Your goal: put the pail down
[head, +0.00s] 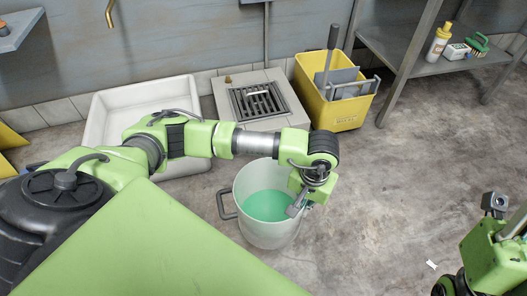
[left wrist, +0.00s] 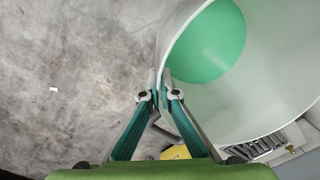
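The pail (head: 250,228) is pale grey-white with green liquid (head: 266,205) inside and a dark handle at its left. It looks upright, in front of the floor drain; I cannot tell whether its base touches the floor. My left gripper (head: 298,207) is at the pail's right rim. In the left wrist view its fingers (left wrist: 158,96) are on either side of the pail's wall (left wrist: 250,105), closed on the rim. My right wrist shows at the lower right of the head view; its fingertips cannot be made out.
Behind the pail are a drain grate (head: 258,101), a white basin (head: 101,125) and a yellow mop bucket (head: 340,115). A metal shelf (head: 415,62) at the back right holds a bottle (head: 439,42) and a green brush (head: 477,44). The floor right of the pail is mostly clear.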

